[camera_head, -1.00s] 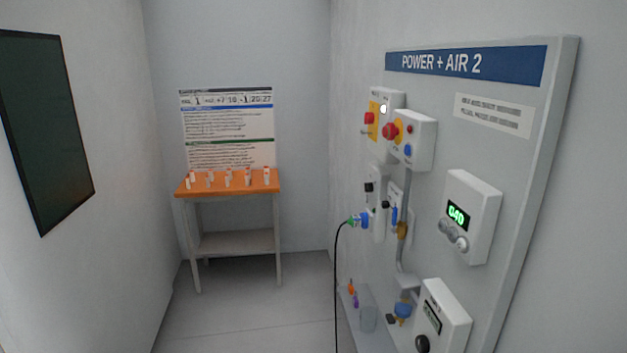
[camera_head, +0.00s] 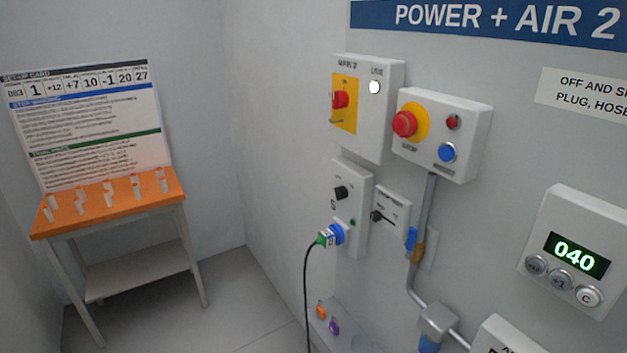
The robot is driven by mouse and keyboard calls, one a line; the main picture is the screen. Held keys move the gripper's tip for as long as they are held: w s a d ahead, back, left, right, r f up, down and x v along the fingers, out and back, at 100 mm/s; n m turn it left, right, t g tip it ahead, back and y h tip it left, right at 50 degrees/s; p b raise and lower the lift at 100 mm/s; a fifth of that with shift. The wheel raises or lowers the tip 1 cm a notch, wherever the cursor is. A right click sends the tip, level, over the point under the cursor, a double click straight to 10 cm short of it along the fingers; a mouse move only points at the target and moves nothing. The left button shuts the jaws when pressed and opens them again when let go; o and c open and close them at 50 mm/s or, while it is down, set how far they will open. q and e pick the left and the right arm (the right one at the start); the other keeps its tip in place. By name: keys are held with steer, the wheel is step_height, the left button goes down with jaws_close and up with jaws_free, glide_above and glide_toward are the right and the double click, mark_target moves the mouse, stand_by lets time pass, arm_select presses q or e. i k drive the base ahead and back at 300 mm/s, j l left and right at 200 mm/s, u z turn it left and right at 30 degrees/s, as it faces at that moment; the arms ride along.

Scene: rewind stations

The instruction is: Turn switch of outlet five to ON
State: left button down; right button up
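A white outlet box (camera_head: 351,205) is mounted on the left part of the POWER + AIR 2 panel. It carries a black rotary switch (camera_head: 341,193) on its upper half and a small green light or button (camera_head: 353,222) below. A blue socket (camera_head: 337,233) is at its bottom, with a green plug (camera_head: 325,237) and black cable at it. The number on the box is too small to read, so I cannot tell whether it is outlet five or which way the switch is set. Neither of my grippers is in view.
Above are a box with a red switch (camera_head: 341,99) on yellow and a box with a red mushroom button (camera_head: 405,123). A small plate with a black lever (camera_head: 377,216) is at the right. A display (camera_head: 574,254) reads 040. An orange-topped table (camera_head: 110,203) stands left; floor between is clear.

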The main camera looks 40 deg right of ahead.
mark_target(341, 192)
steer(key=i+z, duration=0.2)
steer(key=i, duration=0.35)
steer(key=i+j+z, duration=0.2)
steer(key=i, duration=0.35)
steer(key=i+j+z, duration=0.1)
steer(key=i+z, duration=0.15)
steer(key=i, duration=0.3)
steer(key=i+j+z, duration=0.1)
steer(key=i+z, duration=0.2)
steer(key=z, duration=0.15)
steer(key=i+j+z, duration=0.2)
steer(key=z, duration=0.25)
steer(key=i+j+z, duration=0.3)
steer(key=z, duration=0.2)
steer(key=i+j+z, duration=0.15)
steer(key=j+z, duration=0.3)
steer(key=i+j+z, duration=0.1)
steer(key=j+z, duration=0.2)
steer(key=z, duration=0.15)
